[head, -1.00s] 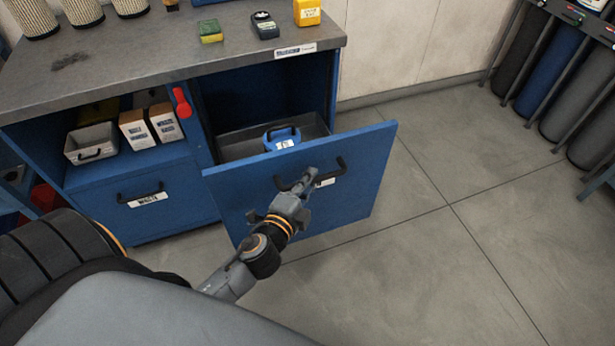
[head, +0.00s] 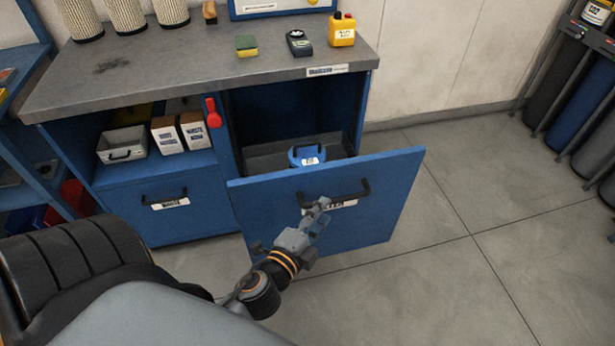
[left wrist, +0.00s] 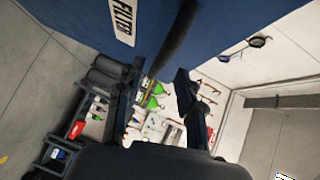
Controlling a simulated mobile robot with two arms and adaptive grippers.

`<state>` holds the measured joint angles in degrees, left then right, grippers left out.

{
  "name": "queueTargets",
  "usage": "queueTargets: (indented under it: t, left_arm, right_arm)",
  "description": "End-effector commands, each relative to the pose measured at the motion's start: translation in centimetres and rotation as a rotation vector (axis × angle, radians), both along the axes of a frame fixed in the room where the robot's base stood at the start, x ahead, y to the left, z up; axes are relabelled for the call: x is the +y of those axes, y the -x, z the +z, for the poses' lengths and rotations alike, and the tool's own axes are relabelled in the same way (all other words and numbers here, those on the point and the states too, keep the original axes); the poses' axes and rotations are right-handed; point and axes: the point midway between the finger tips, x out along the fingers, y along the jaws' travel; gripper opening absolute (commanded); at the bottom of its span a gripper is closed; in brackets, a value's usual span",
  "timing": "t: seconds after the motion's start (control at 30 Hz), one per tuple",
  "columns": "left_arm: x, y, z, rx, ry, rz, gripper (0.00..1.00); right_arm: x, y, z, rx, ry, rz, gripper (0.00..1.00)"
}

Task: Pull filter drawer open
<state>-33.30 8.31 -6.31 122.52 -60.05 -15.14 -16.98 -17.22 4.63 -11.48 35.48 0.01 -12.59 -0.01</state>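The blue filter drawer (head: 372,215) is pulled well out of the cabinet under the grey worktop. Its dark bar handle (head: 352,195) and partly covered white label are on the front. The label reads "FILTER" in the left wrist view (left wrist: 122,18). A blue round lidded container (head: 306,154) sits inside the drawer. My left gripper (head: 320,205) is at the drawer front, by the left part of the handle. In the left wrist view, the left gripper's fingers (left wrist: 160,72) are apart, and the handle (left wrist: 177,36) reaches toward the gap. I cannot tell whether they touch. My right gripper is not in view.
A shut drawer labelled waste (head: 195,218) is to the left, below a shelf with a grey bin (head: 122,146) and white boxes. The worktop (head: 190,62) holds a sponge, a meter and a yellow bottle. Grey floor (head: 480,275) is clear to the right.

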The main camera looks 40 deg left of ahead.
Motion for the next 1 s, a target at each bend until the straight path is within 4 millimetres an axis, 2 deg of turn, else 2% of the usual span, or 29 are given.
queueTargets:
  t: [0.03,0.2,0.4,1.0]
  left_arm:
    - [-0.1,1.3,0.0,0.005,0.005,0.005,0.37]
    - [-0.3,4.4,0.5,0.006,0.005,0.006,0.37]
    - [-0.4,6.1,0.8,0.001,0.003,0.003,0.37]
    - [-0.5,6.5,0.9,0.0,0.001,0.0,0.37]
  right_arm:
    - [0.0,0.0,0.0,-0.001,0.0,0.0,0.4]
    - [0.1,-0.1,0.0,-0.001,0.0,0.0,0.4]
    - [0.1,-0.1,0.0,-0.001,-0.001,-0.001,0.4]
    - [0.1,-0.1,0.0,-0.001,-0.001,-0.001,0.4]
